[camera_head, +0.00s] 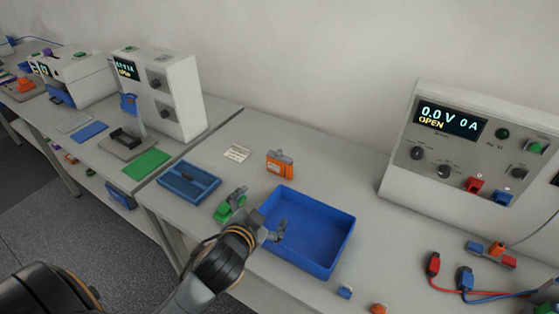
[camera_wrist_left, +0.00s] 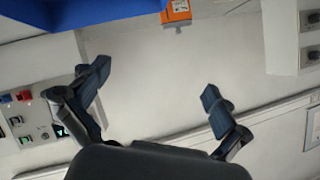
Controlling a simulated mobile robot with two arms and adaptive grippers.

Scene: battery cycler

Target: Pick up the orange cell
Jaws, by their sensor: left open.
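The orange cell (camera_head: 280,167) stands on the table behind the upper left corner of the blue bin (camera_head: 343,250), with a grey top. In the left wrist view the orange cell (camera_wrist_left: 176,14) shows at the top edge, partly cut off, beyond the fingertips. My left gripper (camera_head: 258,214) is open and empty, nearer the front than the cell and close to the bin's left side, apart from the cell. Its spread fingers (camera_wrist_left: 156,85) also show in the left wrist view. My right gripper is not in view.
A green object (camera_head: 226,211) sits beside the left gripper, partly hidden by it. A blue tray (camera_head: 186,184) and a paper label (camera_head: 237,153) lie left of the cell. A power unit reading OPEN (camera_head: 460,145) stands right, with red and blue leads before it.

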